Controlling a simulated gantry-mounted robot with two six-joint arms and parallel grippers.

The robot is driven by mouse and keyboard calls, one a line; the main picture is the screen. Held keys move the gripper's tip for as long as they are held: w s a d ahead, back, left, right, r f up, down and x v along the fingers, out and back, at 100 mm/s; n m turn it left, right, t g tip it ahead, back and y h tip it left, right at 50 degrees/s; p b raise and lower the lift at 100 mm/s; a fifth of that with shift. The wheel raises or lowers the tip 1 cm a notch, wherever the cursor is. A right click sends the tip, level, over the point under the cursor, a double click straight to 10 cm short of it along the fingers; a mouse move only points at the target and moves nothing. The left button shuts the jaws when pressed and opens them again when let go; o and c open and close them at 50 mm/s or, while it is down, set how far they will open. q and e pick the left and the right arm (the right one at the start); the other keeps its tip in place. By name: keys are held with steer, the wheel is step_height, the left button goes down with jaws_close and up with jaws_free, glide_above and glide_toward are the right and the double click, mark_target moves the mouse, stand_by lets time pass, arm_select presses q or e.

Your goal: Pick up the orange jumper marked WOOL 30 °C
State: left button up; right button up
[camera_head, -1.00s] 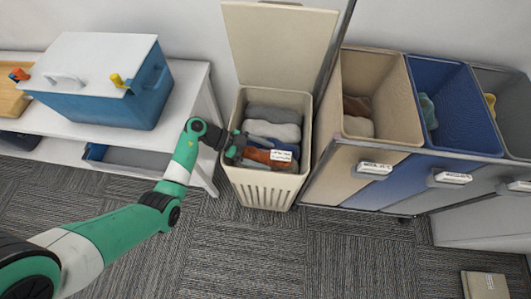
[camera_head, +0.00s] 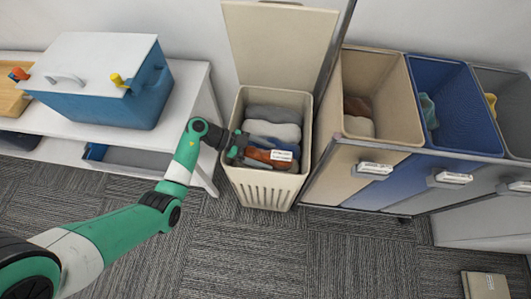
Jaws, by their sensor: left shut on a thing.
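The orange jumper (camera_head: 262,156) lies folded at the front of the open cream laundry basket (camera_head: 268,189), with a white label (camera_head: 281,155) on it; the label's print is too small to read. My left gripper (camera_head: 246,153) reaches into the basket from the left and is shut on the jumper's left side. Its fingers are partly lost among the dark shapes there. Grey, white and blue folded clothes (camera_head: 273,130) lie behind the jumper in the same basket. My right gripper is not in view.
The basket's raised lid (camera_head: 280,45) stands against the wall. A beige bin (camera_head: 380,95), a blue bin (camera_head: 458,110) and a grey bin (camera_head: 508,95) stand to the right. A white bench (camera_head: 190,105) with a blue cooler box (camera_head: 120,105) is at left.

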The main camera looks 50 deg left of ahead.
mark_target(266, 153)
arm_select(q)
step_height(266, 153, up, 10)
steer(key=p, duration=0.7)
